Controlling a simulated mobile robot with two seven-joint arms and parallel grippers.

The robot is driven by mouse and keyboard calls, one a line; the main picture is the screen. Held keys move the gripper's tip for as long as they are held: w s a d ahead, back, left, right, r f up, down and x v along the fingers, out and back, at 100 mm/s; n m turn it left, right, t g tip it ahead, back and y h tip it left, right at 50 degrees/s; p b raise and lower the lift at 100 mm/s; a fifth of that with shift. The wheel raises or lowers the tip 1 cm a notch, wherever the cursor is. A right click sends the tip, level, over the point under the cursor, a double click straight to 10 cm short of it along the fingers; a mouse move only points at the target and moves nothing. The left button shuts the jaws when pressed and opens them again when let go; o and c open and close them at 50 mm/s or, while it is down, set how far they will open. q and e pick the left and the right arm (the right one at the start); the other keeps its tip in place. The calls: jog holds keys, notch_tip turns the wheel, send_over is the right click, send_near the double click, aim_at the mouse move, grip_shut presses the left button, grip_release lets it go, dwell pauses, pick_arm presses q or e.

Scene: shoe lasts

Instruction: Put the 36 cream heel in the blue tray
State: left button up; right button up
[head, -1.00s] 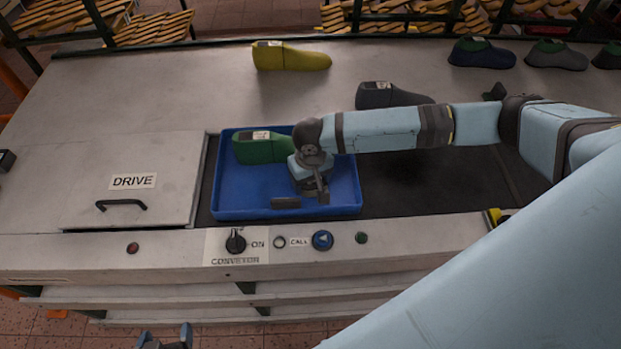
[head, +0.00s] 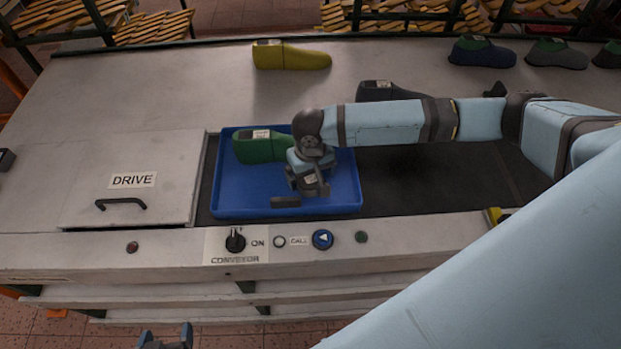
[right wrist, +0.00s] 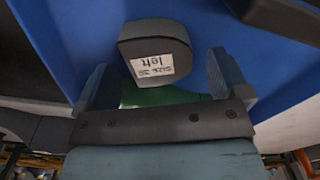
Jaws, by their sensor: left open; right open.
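A dark grey heel piece (right wrist: 152,36) with a pale label reading size 36, left, lies between the two fingers of my right gripper (right wrist: 160,80). It looks grey, not cream. My right gripper, also in the head view (head: 308,186), is open, over the blue tray (head: 237,208). Gaps show on both sides of the heel piece. I cannot tell whether it rests on the tray floor. A green last (head: 258,150) lies in the tray's far left part. A flat dark piece (head: 286,202) lies near its front wall. My left gripper (head: 166,338) is open and empty, low in front of the bench.
A yellow last (head: 291,58) stands at the back. Blue (head: 482,52) and grey (head: 556,54) lasts stand at the back right. A dark last (head: 388,90) is partly hidden behind my right arm. The conveyor panel (head: 237,243) runs along the front.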

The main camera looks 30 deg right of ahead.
aim_at(310, 179)
notch_tip(310, 179, up, 10)
jog(key=shift+f+b, duration=0.15)
jog(key=shift+b, duration=0.2)
dwell(0.4)
